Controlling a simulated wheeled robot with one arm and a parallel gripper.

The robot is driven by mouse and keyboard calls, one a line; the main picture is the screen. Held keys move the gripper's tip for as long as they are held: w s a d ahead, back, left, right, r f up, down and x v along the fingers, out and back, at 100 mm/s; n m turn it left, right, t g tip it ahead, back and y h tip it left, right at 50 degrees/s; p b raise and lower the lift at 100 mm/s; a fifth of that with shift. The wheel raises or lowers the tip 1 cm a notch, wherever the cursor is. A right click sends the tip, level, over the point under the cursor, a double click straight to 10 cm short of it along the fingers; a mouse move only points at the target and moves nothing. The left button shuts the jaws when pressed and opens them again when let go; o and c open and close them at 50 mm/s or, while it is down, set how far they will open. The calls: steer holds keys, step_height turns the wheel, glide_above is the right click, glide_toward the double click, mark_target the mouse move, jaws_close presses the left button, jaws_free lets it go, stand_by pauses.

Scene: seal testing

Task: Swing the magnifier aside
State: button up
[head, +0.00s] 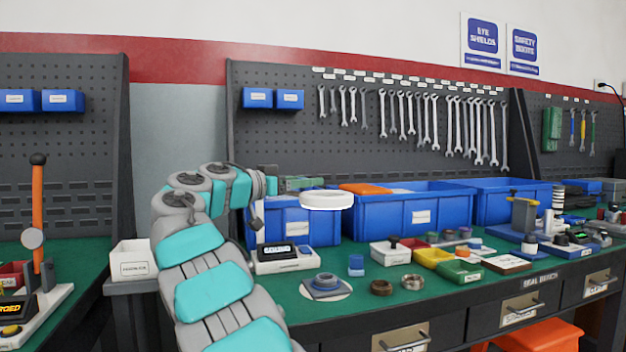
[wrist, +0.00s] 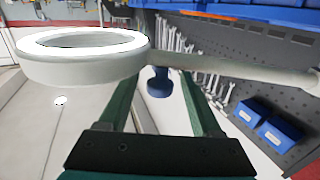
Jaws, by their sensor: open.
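The magnifier (head: 327,200) is a thick white ring in the middle of the head view, above the green bench and in front of the blue bins. In the wrist view the magnifier (wrist: 82,66) fills the upper left, with a bright ring on its face. Its pale arm (wrist: 240,69) runs right from the ring across the ends of my fingers. My gripper (head: 303,183) is just behind and left of the ring in the head view. In the wrist view my gripper (wrist: 159,85) is open, its dark green fingers apart; contact with the magnifier cannot be told.
Blue bins (head: 408,211) stand behind, below a pegboard (head: 300,130) of wrenches. A round seal fixture (head: 326,285), metal rings (head: 381,287), a white display device (head: 287,259) and small coloured trays (head: 433,257) lie on the bench. A blue knob-like thing (wrist: 158,84) shows between my fingers.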

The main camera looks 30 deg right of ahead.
steer(key=x, duration=0.2)
steer(key=shift+w+d, duration=0.1)
steer(key=shift+d, duration=0.25)
steer(key=shift+c, duration=0.4)
jaws_close()
stand_by(0.7)
